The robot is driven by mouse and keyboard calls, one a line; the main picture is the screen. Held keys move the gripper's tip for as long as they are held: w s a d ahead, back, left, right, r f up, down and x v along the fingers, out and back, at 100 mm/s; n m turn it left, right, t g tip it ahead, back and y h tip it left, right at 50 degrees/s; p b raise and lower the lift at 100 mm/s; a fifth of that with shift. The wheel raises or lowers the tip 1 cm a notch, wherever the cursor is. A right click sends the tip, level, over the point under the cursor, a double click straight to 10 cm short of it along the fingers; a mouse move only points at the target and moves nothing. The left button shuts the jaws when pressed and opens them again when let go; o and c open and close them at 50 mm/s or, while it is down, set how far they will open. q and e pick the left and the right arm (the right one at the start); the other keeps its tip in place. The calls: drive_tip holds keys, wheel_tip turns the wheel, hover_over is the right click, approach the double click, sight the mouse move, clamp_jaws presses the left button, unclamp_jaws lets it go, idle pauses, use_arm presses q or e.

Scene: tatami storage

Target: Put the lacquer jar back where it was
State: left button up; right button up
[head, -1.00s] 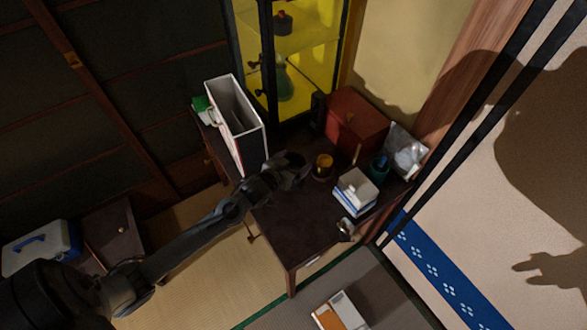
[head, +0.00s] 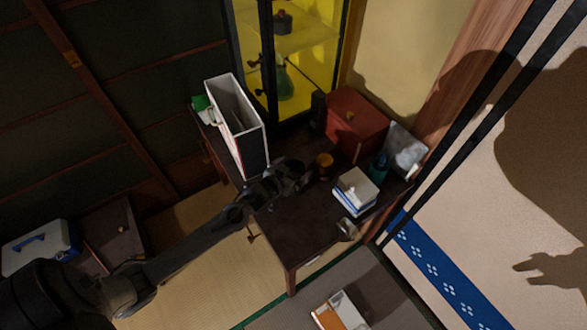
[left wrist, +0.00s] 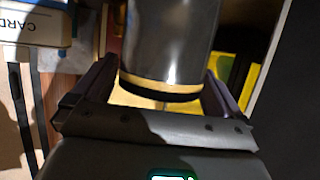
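The lacquer jar (head: 325,160) stands upright on the dark desk (head: 290,228), near the red box; its gold-amber top shows in the head view. My left gripper (head: 303,174) is just left of the jar, low over the desk. In the left wrist view the jar (left wrist: 168,45) is a glossy dark cylinder with a gold band, ahead of and between the spread fingers of the left gripper (left wrist: 160,88). The fingers look open, with slim gaps beside the jar. My right gripper is not in view.
A tall white file box (head: 240,120) stands close behind my left gripper. A red box (head: 355,122), white-and-blue boxes (head: 355,190), a teal bottle (head: 378,168) and a small metal object (head: 346,230) crowd the right side. The desk's front is clear.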

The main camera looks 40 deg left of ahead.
use_arm(q)
drive_tip(key=shift+r, duration=0.15)
drive_tip(key=v, duration=1.2)
drive_tip(key=s+d+f+m+g, duration=0.1)
drive_tip(key=s+d+g, duration=0.4)
drive_tip(key=s, duration=0.3)
drive_tip(key=s+d+f+m+g+h, duration=0.1)
drive_tip(key=s+d+m+g, duration=0.1)
drive_tip(key=s+d+g, duration=0.2)
drive_tip(key=s+d, duration=0.3)
drive_tip(key=s, duration=0.2)
drive_tip(key=shift+s+d+g+h, duration=0.25)
drive_tip(key=shift+d+g+h, duration=0.05)
drive_tip(key=shift+g, duration=0.1)
drive_tip(key=shift+w, duration=0.1)
